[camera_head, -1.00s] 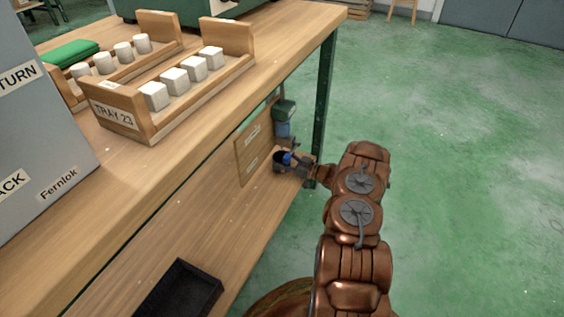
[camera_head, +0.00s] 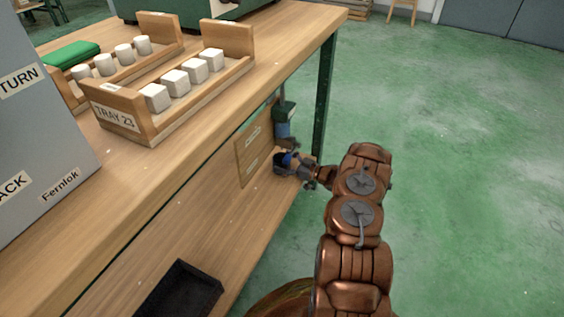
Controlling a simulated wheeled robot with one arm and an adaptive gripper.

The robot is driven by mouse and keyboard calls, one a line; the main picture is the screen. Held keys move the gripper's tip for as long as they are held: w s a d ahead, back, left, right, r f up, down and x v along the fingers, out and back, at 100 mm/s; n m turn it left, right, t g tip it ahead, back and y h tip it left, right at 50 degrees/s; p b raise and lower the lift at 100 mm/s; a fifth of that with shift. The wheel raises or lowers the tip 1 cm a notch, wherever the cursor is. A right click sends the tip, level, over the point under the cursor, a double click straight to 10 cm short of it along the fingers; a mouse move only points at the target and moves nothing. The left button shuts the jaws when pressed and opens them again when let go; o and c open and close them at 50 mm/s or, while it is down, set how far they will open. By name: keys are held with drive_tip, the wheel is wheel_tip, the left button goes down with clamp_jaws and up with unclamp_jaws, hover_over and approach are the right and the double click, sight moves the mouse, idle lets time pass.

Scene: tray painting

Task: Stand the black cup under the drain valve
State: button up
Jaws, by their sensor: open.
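The black cup (camera_head: 281,164) is small and dark, with some blue showing at its top. It stands on the lower shelf, near the wooden panel and just below the filter unit. The filter unit has a dark green top (camera_head: 286,112) and a blue bowl (camera_head: 283,130). The drain valve at its underside is too small and too covered to make out clearly. My gripper (camera_head: 297,168) is open right beside the cup, on its right side. I cannot tell whether its fingers still touch the cup or whether the cup is exactly under the valve.
The wooden panel (camera_head: 254,148) with labels stands left of the filter unit. A black bin (camera_head: 180,292) sits on the lower shelf. Trays with white blocks (camera_head: 115,118) are on the tabletop. The green floor at right is clear.

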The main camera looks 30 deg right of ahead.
drive_tip(key=p+v, duration=0.3)
drive_tip(key=v, duration=0.8)
drive_tip(key=shift+s+d, duration=0.1)
drive_tip(key=shift+s, duration=0.05)
